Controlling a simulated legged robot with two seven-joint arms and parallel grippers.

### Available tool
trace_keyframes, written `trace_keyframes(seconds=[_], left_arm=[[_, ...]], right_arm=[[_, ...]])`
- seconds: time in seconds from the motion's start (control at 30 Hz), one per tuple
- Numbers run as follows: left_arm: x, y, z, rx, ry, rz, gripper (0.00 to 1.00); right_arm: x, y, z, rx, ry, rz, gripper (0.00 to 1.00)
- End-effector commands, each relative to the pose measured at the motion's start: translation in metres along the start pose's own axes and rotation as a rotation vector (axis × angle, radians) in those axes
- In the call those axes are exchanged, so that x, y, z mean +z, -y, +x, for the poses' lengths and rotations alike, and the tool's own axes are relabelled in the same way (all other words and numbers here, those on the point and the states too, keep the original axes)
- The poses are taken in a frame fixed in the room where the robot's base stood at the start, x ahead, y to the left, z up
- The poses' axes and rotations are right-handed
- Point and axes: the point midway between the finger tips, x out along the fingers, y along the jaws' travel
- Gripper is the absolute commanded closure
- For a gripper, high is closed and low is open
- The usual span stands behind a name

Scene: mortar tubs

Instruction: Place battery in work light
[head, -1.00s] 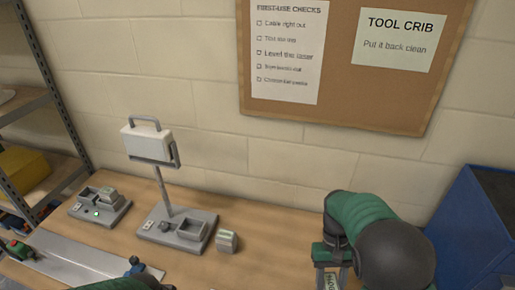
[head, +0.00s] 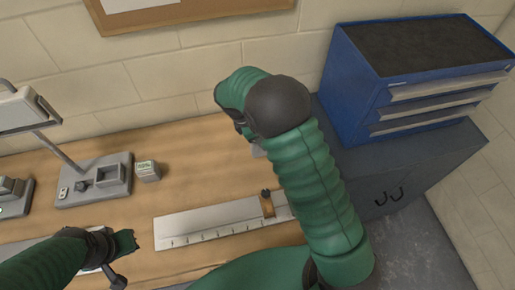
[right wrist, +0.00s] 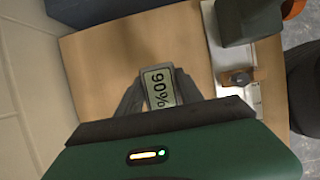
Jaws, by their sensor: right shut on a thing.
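The work light stands at the left of the bench in the head view. Its white lamp head (head: 22,108) is cut by the left edge, and its grey base (head: 93,184) has an open, box-like bay that looks empty. A battery (right wrist: 159,90) with a "90%" display is between the fingers of my right gripper (right wrist: 158,80), which is shut on it. In the head view my right arm mostly hides that gripper. A second small battery (head: 147,171) with a green display stands just right of the base. My left gripper (head: 126,244) is low over the bench; its fingers are unclear.
A long metal rule (head: 205,228) lies along the bench front with a small brown block (head: 267,204) on it. A grey device (head: 14,192) is at the left edge. A blue drawer chest (head: 410,70) stands on a grey cabinet (head: 425,150) at right. Bench behind the rule is clear.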

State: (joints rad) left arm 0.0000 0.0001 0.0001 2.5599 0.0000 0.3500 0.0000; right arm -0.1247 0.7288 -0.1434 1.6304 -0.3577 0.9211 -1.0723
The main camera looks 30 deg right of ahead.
Motion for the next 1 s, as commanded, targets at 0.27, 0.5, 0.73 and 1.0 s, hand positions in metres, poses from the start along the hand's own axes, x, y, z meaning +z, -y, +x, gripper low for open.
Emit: trace_keyframes(seconds=[0.27,0.5,0.73,1.0], left_arm=[[-0.003,0.0,-0.011,0.0,0.0,0.0,1.0],[-0.004,0.0,-0.016,0.0,0.0,0.0,1.0],[-0.003,0.0,-0.015,0.0,0.0,0.0,1.0],[-0.003,0.0,-0.015,0.0,0.0,0.0,1.0]], right_arm=[[-0.02,0.001,0.048,-0.005,0.002,0.0,1.0],[-0.031,0.001,0.077,-0.002,0.001,0.004,1.0],[-0.032,0.001,0.078,-0.003,0.0,0.005,1.0],[-0.033,0.001,0.079,-0.004,0.0,0.005,0.35]])
